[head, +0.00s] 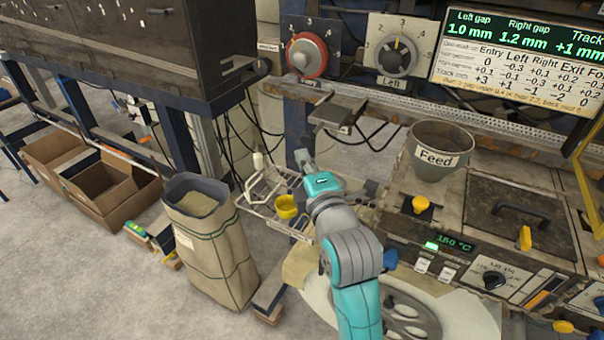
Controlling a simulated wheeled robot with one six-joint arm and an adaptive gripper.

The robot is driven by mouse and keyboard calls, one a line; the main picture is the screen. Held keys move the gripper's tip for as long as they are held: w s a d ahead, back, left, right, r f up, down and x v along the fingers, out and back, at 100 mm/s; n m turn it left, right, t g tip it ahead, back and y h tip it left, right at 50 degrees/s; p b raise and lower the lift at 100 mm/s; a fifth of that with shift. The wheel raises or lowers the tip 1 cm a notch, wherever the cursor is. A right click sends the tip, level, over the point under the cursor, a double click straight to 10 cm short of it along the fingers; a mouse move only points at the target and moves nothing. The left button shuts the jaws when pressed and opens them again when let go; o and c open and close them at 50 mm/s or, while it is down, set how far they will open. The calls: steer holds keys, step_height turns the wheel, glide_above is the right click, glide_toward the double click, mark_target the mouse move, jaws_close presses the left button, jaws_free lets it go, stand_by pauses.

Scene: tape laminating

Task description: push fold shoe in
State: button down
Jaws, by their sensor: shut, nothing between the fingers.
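The fold shoe carries no label that I can read. A grey metal block with a slotted plate (338,110) sticks out below the two dials and may be it, but I cannot tell for sure. My gripper (303,157) is small in the head view, at the end of my teal and grey arm. It is shut and empty, pointing away from me, below and left of that block in the picture. I see no contact between them. My wrist hides part of what lies behind it.
A wire tray (298,233) with a yellow cup (287,206) lies left of my wrist. A red-ringed dial (307,55) and a dial marked Left (397,57) are above. A Feed bucket (440,148) stands right. An open sack (212,240) and cardboard boxes (100,185) stand left.

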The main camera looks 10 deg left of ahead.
mark_target(333, 127)
steer(key=shift+w+d, duration=0.25)
steer(key=shift+w, duration=0.4)
steer(key=shift+w, duration=0.1)
steer(key=w+d, duration=0.1)
steer(key=w, duration=0.2)
steer(key=w+d, duration=0.1)
steer(key=w, duration=0.3)
steer(key=w+d, duration=0.2)
steer(key=w, duration=0.2)
steer(key=shift+w+d, duration=0.1)
steer(key=shift+w+d+r, duration=0.1)
steer(key=shift+w+r, duration=0.05)
